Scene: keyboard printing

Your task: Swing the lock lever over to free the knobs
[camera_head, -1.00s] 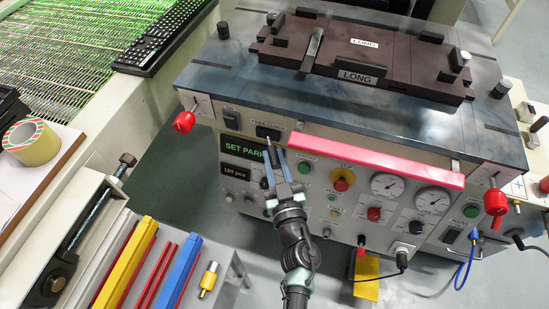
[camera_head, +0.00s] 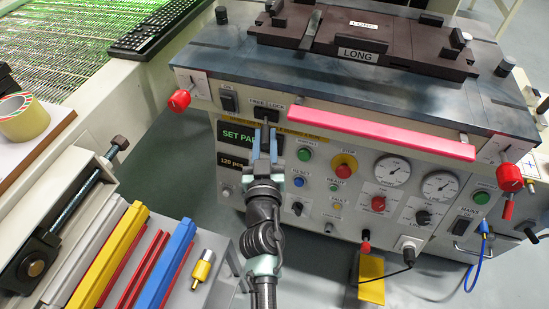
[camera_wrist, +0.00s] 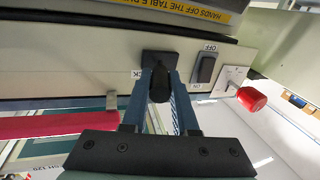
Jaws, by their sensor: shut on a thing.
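The lock lever is a small black handle on a black plate (camera_head: 264,113) under a FREE/LOCK label on the machine's front panel. In the wrist view the dark lever (camera_wrist: 160,84) sits between my two blue fingers, and its plate (camera_wrist: 160,56) shows behind. My gripper (camera_head: 265,133) points up at the panel and is shut on the lever; it also shows in the wrist view (camera_wrist: 159,88). A red knob (camera_head: 180,100) is at the left end of the panel, also seen in the wrist view (camera_wrist: 252,99). Another red knob (camera_head: 509,178) is at the right end.
An ON/OFF switch (camera_head: 228,100) is close left of the lever. A green-lettered display (camera_head: 237,136) is just left of my fingers. A long red bar (camera_head: 382,131) juts out to the right. Buttons and gauges (camera_head: 393,171) fill the panel below it.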

